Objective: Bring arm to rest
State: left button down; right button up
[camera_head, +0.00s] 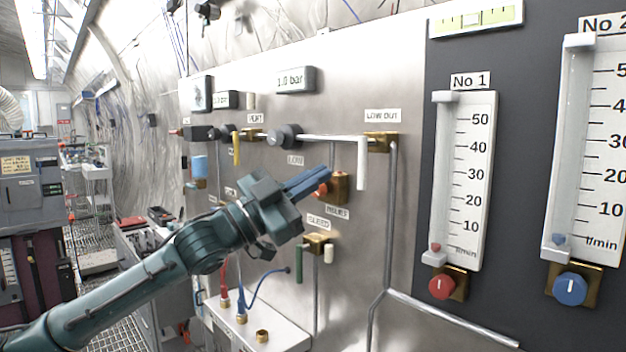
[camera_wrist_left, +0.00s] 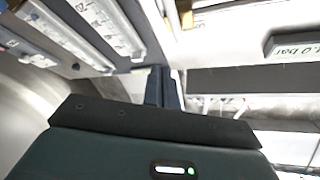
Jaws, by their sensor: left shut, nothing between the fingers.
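My left arm (camera_head: 125,283) comes in from the lower left in the head view. Its gripper (camera_head: 318,177) is raised in front of the steel panel, with its blue fingers together and nothing between them. The fingertips overlap the area of an orange-red knob on a brass valve (camera_head: 340,188); I cannot tell whether they touch it. In the left wrist view the shut fingers (camera_wrist_left: 163,88) stand above the dark gripper body. My right gripper is in neither view.
The steel panel (camera_head: 345,90) carries pipes, brass valves and a 1.0 bar display (camera_head: 296,80). Flow meter No 1 (camera_head: 465,180) and flow meter No 2 (camera_head: 590,150) stand to the right. A white box with hose fittings (camera_head: 285,335) is below. A mesh walkway (camera_head: 90,240) runs at left.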

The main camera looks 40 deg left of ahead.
pick_arm(q)
jog(key=shift+f, duration=0.1)
jog(key=w+a+f+n+g+y+p, duration=0.1)
jog(key=a+f+n+y, duration=0.15)
jog(key=f, duration=0.55)
jog(key=w+a+f+n+g+y, duration=0.1)
jog(key=a+f+n+y, duration=0.15)
jog(key=f, duration=0.45)
jog(key=s+d+f+n+g+y+p, duration=0.1)
jog(key=s+d+f+g, duration=0.1)
jog(key=f, duration=0.7)
jog(key=s+d+f+n+g+y+p, duration=0.1)
jog(key=d+f+y, duration=0.1)
jog(key=f, duration=0.8)
jog(key=s+d+f+n+g+h+p, duration=0.1)
jog(key=s+d+f+g, duration=0.45)
jog(key=d+f, duration=0.7)
jog(key=s+d+f+h, duration=0.1)
jog(key=s+d+f, duration=0.1)
jog(key=d, duration=0.4)
jog(key=s+d+f, duration=0.3)
jog(key=s+d, duration=0.2)
jog(key=d, duration=0.1)
jog(key=shift+s+d+h+p, duration=0.15)
jog(key=shift+d+h+p, duration=0.2)
jog(key=shift+h+p, duration=0.05)
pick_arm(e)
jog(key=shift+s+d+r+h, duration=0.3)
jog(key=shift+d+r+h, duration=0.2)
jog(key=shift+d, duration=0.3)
